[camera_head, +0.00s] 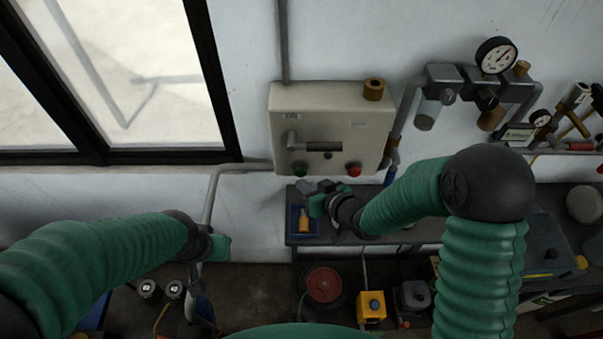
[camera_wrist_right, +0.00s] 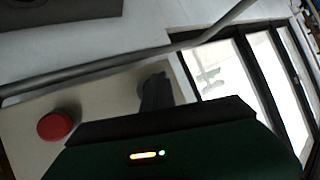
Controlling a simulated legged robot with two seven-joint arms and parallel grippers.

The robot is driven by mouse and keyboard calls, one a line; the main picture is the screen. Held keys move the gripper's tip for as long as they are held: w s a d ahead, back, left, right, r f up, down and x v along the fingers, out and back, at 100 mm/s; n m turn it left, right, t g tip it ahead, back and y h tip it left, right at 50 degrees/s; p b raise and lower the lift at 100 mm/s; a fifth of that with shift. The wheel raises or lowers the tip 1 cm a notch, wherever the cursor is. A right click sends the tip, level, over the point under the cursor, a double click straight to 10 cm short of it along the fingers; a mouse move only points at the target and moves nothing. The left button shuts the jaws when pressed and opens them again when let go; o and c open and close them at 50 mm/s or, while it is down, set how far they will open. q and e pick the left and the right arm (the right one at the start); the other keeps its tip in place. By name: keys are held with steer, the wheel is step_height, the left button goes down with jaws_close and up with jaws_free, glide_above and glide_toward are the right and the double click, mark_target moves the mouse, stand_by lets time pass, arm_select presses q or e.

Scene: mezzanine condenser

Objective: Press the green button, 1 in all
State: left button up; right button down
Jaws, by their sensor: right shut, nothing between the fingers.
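The green button (camera_head: 299,169) is at the lower left of the beige control box (camera_head: 335,108) on the wall, in the head view. My right gripper (camera_head: 305,187) is just below and in front of it, shut and empty; I cannot tell whether it touches. In the right wrist view the shut fingers (camera_wrist_right: 156,92) point toward the box face (camera_wrist_right: 105,98). The green button does not show there; the gripper may hide it. My left gripper (camera_head: 208,246) is at the lower left, away from the box; its finger state is unclear.
A red button (camera_head: 353,170) sits right of the green one, also in the wrist view (camera_wrist_right: 58,125). A grey handle (camera_head: 316,146) projects above them. Below are a bench (camera_head: 405,237) and a blue tray (camera_head: 294,224). Gauges and pipes (camera_head: 496,55) are at right.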

steer(key=shift+w+a+r, duration=0.1)
steer(key=shift+w+a, duration=0.3)
steer(key=shift+a, duration=0.25)
steer(key=shift+d, duration=0.3)
steer(key=shift+w+a, duration=0.2)
steer(key=shift+w, duration=0.1)
steer(key=shift+w+d, duration=0.1)
steer(key=shift+w, duration=0.15)
stand_by(0.3)
steer(key=shift+s, duration=0.1)
steer(key=shift+s+d, duration=0.3)
steer(key=shift+s, duration=0.6)
